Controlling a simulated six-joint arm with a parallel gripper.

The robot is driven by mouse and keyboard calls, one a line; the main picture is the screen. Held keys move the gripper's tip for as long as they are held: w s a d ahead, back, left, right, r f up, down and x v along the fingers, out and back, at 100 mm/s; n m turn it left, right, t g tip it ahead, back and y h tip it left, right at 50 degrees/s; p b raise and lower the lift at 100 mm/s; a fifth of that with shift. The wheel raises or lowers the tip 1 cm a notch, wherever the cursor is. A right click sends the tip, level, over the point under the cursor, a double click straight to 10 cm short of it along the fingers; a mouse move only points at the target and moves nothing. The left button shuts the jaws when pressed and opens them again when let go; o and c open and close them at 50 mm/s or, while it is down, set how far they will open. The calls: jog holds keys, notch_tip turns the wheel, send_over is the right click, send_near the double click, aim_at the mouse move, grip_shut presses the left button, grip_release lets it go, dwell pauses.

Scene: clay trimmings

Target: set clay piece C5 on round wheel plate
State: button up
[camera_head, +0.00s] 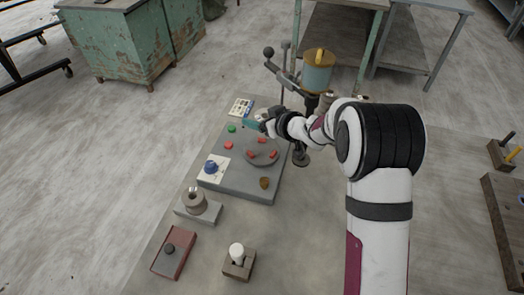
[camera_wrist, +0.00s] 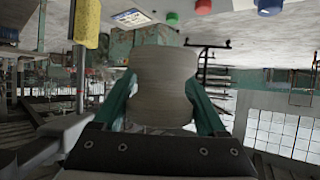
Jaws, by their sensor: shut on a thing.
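My gripper (camera_head: 257,122) is over the far part of the grey board. In the wrist view its two teal fingers (camera_wrist: 162,95) are shut on a grey-beige, roughly cylindrical clay piece (camera_wrist: 163,85); no label C5 is readable on it. In the head view the held piece is small and mostly hidden by my gripper.
The grey board (camera_head: 238,186) also bears a green piece (camera_head: 232,128), a red piece (camera_head: 228,145), a blue piece (camera_head: 211,167) on a white card and a brown piece (camera_head: 264,183). A printed card (camera_head: 241,107) lies at its far edge. A yellow-topped machine (camera_head: 317,72) stands behind.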

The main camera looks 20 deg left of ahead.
aim_at(257, 145)
jog(key=shift+m+h, duration=0.3)
jog(key=f, duration=0.6)
jog(key=w+a+f, duration=0.1)
jog(key=f, duration=0.2)
jog(key=shift+a+f, duration=0.1)
jog(key=shift+f, duration=0.05)
jog(key=shift+f, duration=0.1)
jog(key=o, duration=1.6)
jog(key=shift+s, duration=0.1)
